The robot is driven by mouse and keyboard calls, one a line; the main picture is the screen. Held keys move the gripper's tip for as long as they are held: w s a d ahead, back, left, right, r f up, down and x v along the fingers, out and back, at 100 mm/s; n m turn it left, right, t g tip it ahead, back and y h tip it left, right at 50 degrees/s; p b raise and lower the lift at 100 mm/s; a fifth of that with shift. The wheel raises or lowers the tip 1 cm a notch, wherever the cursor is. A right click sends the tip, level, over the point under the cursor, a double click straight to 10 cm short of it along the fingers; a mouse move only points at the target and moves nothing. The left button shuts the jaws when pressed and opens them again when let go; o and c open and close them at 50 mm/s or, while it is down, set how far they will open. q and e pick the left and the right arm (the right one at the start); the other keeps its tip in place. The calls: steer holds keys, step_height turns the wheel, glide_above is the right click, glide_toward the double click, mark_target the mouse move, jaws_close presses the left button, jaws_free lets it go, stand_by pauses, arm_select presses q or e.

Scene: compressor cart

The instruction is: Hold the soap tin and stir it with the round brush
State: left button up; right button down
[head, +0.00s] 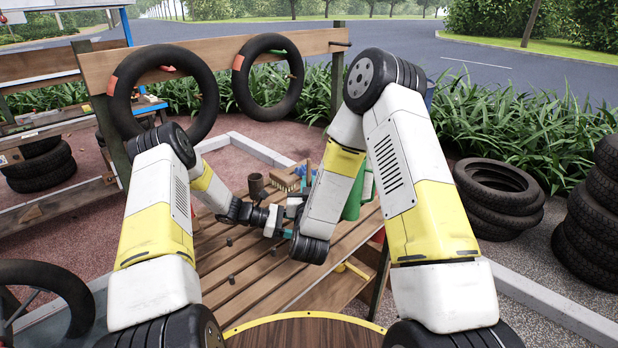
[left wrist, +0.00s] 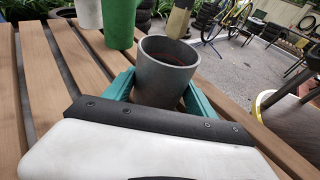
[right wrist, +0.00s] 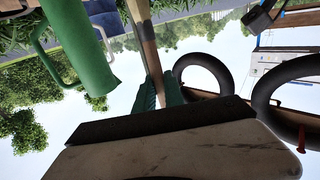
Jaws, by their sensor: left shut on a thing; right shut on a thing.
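The soap tin (left wrist: 165,72) is a grey round can, open at the top, with a reddish inside. My left gripper (left wrist: 158,92) is shut on it with teal fingers on either side, low over the slatted table; the gripper also shows in the head view (head: 289,217). My right gripper (right wrist: 160,92) is shut on the wooden handle of the round brush (right wrist: 146,45). My right forearm hides much of this in the head view.
Tyres hang on a board (head: 215,60) behind. The table's near left is mostly clear.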

steer(key=shift+f, duration=3.1)
steer(key=shift+w+d, duration=0.1)
